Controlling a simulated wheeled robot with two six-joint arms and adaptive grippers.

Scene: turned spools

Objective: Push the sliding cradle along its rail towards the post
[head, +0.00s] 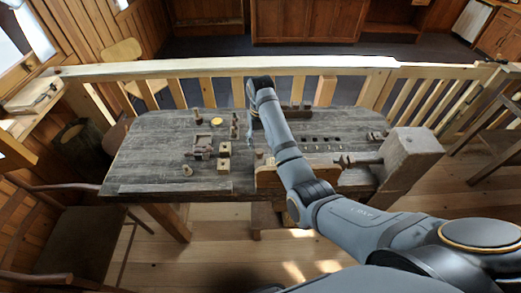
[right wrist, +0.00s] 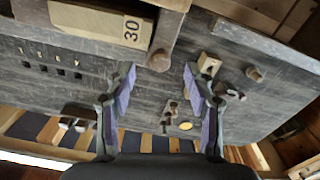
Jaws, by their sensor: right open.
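I cannot tell for sure which small piece is the sliding cradle, its rail or the post. A pale wooden block (head: 224,150) stands left of centre on the table, and what looks like the same block (right wrist: 208,66) shows right of my right gripper's fingers in the right wrist view. A dark wooden piece (head: 201,154) is beside it, left in the head view. Upright turned pieces (head: 234,127) stand behind. My right gripper (right wrist: 160,74) is open and empty, with bare table between its fingers; in the head view it is mostly hidden by my arm. My left gripper is out of view.
The grey plank table (head: 145,150) also holds a yellow disc (head: 217,121) and a round knob (head: 187,170). A dark piece (head: 298,107) lies at the back edge. A vise block marked 30 (right wrist: 105,22) is at the front. A railing (head: 190,69) runs behind.

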